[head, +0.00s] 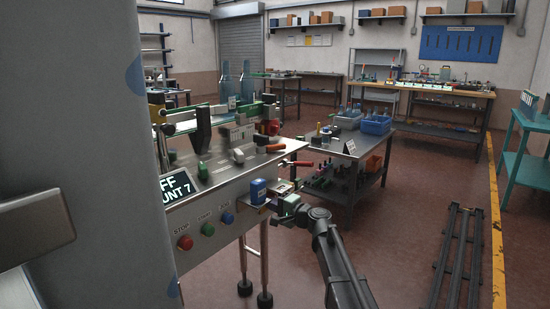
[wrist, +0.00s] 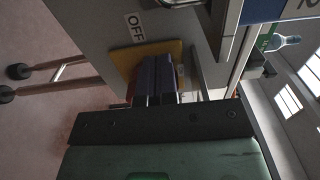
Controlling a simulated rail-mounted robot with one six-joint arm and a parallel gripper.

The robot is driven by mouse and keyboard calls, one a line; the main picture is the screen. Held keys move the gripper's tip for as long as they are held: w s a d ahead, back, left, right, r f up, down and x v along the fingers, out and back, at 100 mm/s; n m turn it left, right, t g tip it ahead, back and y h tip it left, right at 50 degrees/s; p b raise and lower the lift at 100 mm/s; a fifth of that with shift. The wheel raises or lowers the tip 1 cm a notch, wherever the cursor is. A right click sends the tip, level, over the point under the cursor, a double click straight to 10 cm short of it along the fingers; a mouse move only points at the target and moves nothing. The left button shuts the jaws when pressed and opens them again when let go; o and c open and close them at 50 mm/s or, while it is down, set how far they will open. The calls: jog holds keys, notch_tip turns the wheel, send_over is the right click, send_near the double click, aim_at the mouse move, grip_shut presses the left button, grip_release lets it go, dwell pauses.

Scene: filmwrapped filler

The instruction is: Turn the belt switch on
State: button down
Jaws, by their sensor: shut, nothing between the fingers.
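The belt machine's cabinet (head: 220,217) stands in the middle of the head view. In the wrist view a yellow plate (wrist: 130,57) is on the cabinet face, beside a white OFF label (wrist: 135,28). My gripper (wrist: 158,62) is shut and empty, its dark fingertips in front of the yellow plate. Whether they touch it I cannot tell. The switch's moving part is not clearly visible behind the fingers. In the head view my gripper (head: 271,203) is at the cabinet's right end.
Red STOP (head: 185,243), green START (head: 208,229) and blue (head: 227,218) buttons line the cabinet front. A blue box (head: 258,191) sits close beside my gripper. A grey table (head: 374,150) with blue bins stands behind. Open floor lies to the right, with dark rails (head: 458,255).

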jog(key=v, duration=0.6)
jog(key=shift+s+a+r, duration=0.15)
jog(key=shift+s+a, duration=0.05)
jog(key=shift+s, duration=0.1)
dwell(0.3)
